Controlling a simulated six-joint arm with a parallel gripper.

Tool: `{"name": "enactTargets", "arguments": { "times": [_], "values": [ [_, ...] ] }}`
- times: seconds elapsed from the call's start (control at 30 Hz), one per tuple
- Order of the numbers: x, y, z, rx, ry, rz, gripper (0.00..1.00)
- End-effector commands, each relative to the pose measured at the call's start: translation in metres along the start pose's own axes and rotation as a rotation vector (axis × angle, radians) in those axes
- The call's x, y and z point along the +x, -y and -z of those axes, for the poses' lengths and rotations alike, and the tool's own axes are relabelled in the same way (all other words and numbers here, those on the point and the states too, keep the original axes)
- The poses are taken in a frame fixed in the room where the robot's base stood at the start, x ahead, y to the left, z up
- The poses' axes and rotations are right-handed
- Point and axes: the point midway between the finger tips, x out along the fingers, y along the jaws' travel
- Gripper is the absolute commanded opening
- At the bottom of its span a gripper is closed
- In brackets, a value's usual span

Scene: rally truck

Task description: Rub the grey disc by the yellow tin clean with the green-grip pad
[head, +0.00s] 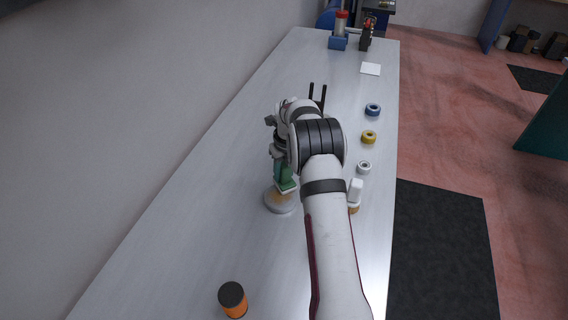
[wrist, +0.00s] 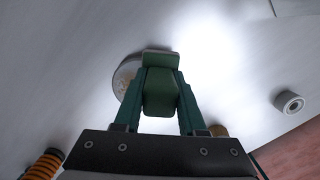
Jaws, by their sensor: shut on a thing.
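The green-grip pad (wrist: 161,92) is held between the teal fingers of my gripper (wrist: 162,80), which is shut on its green grip. In the head view my gripper (head: 283,168) points down with the pad (head: 286,186) over the grey disc (head: 276,205). The disc has a tan smudge; it also shows in the wrist view (wrist: 122,78), partly hidden behind the pad. I cannot tell whether pad and disc touch.
On the bench (head: 190,210), a blue ring (head: 373,110), a yellow ring (head: 369,137) and a white ring (head: 363,167) lie along the right edge. A white item with a brown base (head: 355,193) is partly behind my arm. The bench left of the disc is clear, up to the wall.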

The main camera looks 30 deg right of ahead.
Motion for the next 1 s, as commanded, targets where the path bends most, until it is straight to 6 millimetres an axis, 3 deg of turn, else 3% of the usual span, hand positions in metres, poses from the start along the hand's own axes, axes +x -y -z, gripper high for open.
{"name": "enactTargets", "arguments": {
  "times": [0.83, 1.0],
  "values": [
    [-0.007, -0.056, 0.055, 0.000, -0.003, -0.002, 0.00],
    [-0.005, -0.046, 0.045, 0.000, -0.002, -0.001, 0.00]
  ]
}}
